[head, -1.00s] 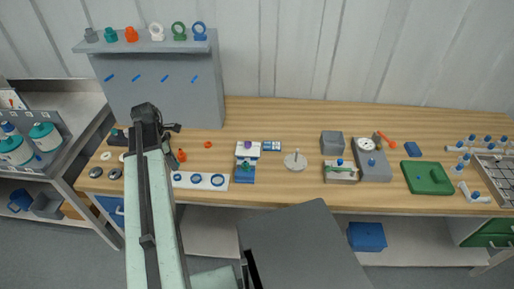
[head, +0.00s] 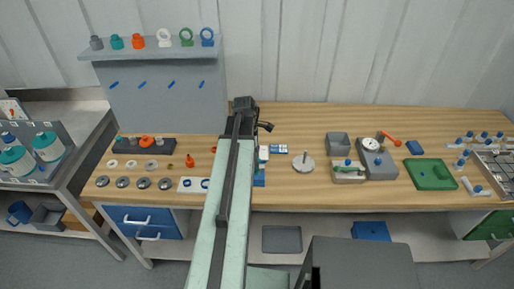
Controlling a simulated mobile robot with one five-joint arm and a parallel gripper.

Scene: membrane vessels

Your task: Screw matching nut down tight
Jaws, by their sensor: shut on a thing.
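My arm reaches over the bench, and my gripper (head: 245,106) is at its far end, beyond the vessel fixture. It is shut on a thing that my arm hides. The fixture stands under my arm; only an edge of its blue base (head: 259,180) and a pale part (head: 263,153) show. Whether a nut sits on it is hidden. Grey (head: 96,43), teal (head: 117,42) and orange (head: 137,40) nut-like parts stand on the wall shelf. An orange fitting (head: 189,161) stands on the bench left of my arm.
A dark rack (head: 128,149) and several metal discs (head: 143,183) are at the bench's left. A round plate with a post (head: 303,163), a grey box (head: 338,144), a gauge block (head: 375,160) and a green tray (head: 432,175) stand to the right. Bare wood lies between them.

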